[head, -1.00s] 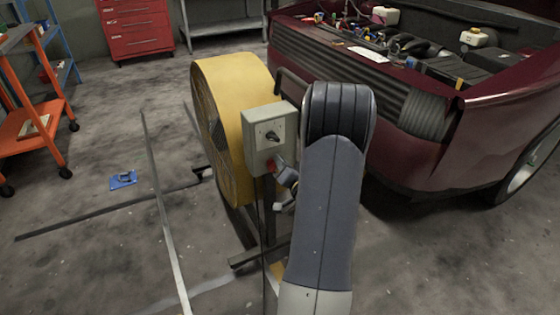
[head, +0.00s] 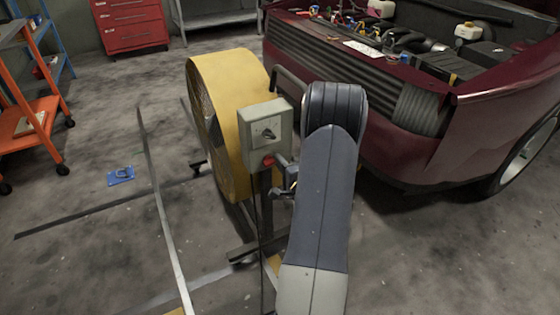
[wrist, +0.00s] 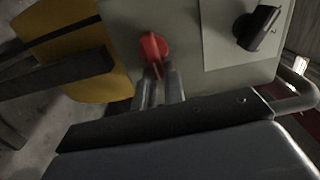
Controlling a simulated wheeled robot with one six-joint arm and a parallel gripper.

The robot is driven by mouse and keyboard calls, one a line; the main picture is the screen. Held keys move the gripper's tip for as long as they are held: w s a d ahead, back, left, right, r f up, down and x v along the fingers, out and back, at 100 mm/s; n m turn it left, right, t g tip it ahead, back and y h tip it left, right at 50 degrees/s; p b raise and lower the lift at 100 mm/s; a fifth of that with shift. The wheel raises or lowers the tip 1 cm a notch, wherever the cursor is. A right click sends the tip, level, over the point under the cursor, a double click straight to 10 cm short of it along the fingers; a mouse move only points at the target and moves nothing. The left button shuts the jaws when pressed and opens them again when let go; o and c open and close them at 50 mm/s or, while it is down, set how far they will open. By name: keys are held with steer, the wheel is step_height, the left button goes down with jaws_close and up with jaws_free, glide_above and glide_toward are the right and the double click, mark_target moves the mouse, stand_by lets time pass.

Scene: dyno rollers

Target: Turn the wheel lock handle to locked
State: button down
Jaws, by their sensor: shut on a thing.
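A red handle (wrist: 152,46) sits on the lower face of a grey control box (head: 250,148) mounted by a yellow drum fan. It shows small in the head view (head: 268,161). I take it for the wheel lock handle, but no label can be read. My gripper (wrist: 160,72) is shut on the red handle, its two fingertips close together at the handle's lower end. In the head view my arm hides most of the gripper. How far the handle is turned is not clear.
A black selector knob (wrist: 258,28) is on the same box, right of the handle in the wrist view. The yellow fan (head: 225,90) stands left of the box. A dark red car (head: 450,150) with open bonnet is close on the right. Open floor lies left.

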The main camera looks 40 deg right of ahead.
steer(key=shift+f+m, duration=0.1)
steer(key=shift+m, duration=0.3)
steer(key=c, duration=1.5)
jaws_free()
steer(key=p+v, duration=0.1)
steer(key=v, duration=0.9)
steer(key=shift+s+a, duration=0.15)
steer(key=shift+s, duration=0.2)
